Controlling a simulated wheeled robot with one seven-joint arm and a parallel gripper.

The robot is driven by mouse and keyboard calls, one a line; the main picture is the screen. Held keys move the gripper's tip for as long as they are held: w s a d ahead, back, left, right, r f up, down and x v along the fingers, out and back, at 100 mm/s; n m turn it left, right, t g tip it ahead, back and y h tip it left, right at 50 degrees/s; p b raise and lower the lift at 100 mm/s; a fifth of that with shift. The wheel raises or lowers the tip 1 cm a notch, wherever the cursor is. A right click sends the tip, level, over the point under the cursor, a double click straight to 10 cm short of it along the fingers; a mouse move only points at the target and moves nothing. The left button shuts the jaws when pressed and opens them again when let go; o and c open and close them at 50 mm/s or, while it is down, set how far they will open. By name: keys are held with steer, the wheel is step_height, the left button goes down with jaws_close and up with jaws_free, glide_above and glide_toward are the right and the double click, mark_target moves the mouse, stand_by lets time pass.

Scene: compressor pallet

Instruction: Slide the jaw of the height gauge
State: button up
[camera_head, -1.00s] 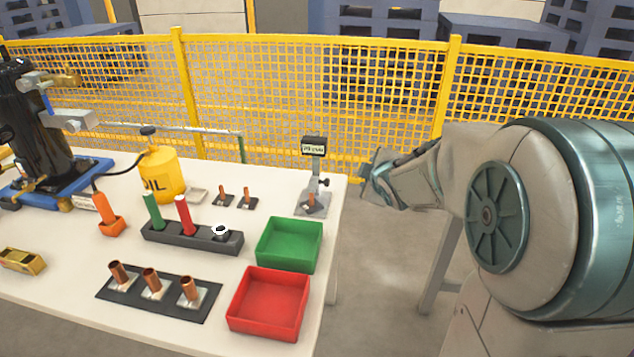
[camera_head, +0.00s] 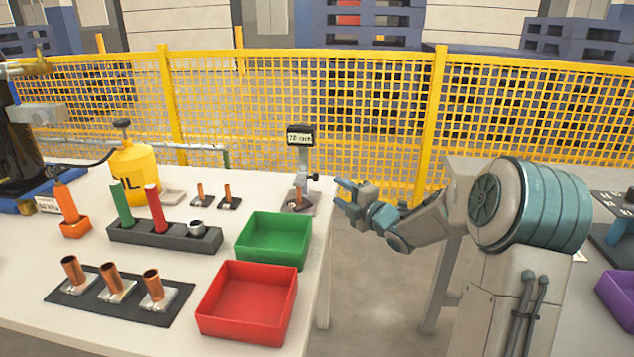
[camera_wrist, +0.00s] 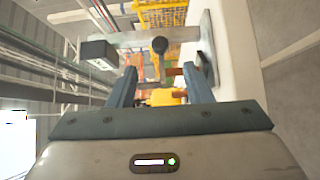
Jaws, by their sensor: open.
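The height gauge (camera_head: 301,172) stands upright at the back right corner of the table, with a dark display head on top and a grey column with a small black knob on its right side. A small copper piece stands at its base. In the wrist view the gauge (camera_wrist: 188,36) lies sideways beyond the fingers, its black knob between them in the picture. My gripper (camera_head: 340,190) is just right of the gauge, apart from it as far as I can see. Its two fingers (camera_wrist: 160,88) are spread with nothing gripped between them.
A green tray (camera_head: 273,258) and a red tray (camera_head: 247,333) stand in front of the gauge. A black holder (camera_head: 165,236) with coloured handles, a yellow oil can (camera_head: 137,172) and copper tubes on a dark mat (camera_head: 60,303) lie to the left. Yellow mesh fence (camera_head: 300,95) runs behind.

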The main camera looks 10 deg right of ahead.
mark_target(316, 177)
steer(key=b+x, duration=0.1)
steer(key=x, duration=1)
